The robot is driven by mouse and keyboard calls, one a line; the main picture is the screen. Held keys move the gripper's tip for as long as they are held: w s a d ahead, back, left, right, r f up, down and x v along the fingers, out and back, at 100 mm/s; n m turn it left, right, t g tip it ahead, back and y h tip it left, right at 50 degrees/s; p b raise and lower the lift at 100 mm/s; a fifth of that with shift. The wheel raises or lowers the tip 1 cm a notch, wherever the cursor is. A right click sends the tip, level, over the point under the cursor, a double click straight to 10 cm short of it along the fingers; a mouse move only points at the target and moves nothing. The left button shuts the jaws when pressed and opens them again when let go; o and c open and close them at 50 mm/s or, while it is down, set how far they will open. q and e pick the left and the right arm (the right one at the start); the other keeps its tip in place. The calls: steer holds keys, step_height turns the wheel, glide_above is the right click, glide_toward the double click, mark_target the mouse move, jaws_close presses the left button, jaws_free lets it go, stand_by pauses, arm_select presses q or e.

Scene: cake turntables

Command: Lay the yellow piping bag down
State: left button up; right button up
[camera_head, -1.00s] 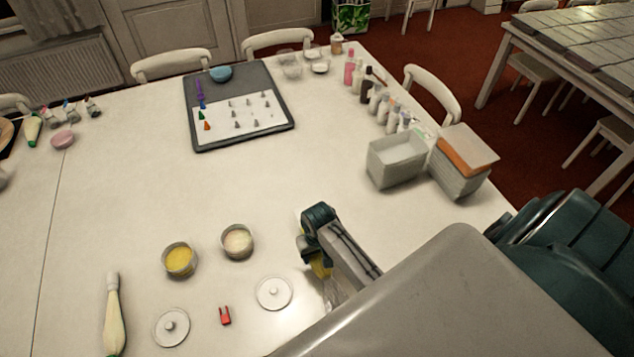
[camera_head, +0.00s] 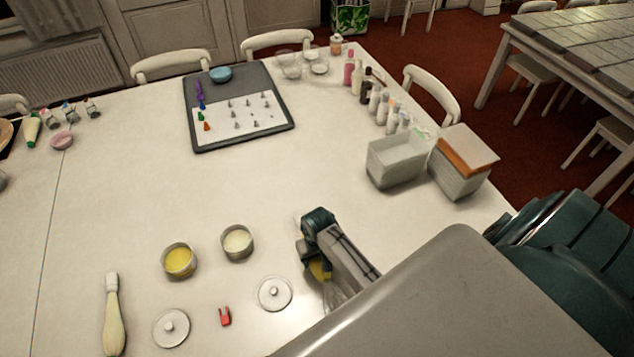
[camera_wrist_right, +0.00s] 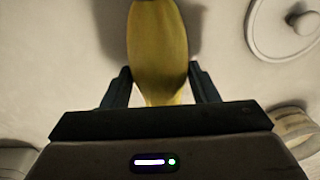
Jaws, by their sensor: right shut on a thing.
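The yellow piping bag (camera_wrist_right: 158,45) shows in the right wrist view between the two fingers of my right gripper (camera_wrist_right: 162,88), which is shut on it. In the head view only a small yellow part of the bag (camera_head: 319,270) shows under my right gripper (camera_head: 312,252); the arm hides much of the rest. The bag is over or on the white table (camera_head: 140,185), just right of a round lid; whether it touches the table I cannot tell. My left gripper is not in view.
Two bowls, one yellow inside (camera_head: 179,261) and one cream inside (camera_head: 237,242), stand close by. The table's middle is clear.

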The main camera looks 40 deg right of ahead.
steer(key=shift+f, duration=0.4)
steer(key=o, duration=0.7)
step_height(320, 180, up, 11)
steer(key=b, duration=0.2)
steer(key=shift+f+b, duration=0.1)
steer(key=shift+b, duration=0.25)
steer(key=shift+s, duration=0.1)
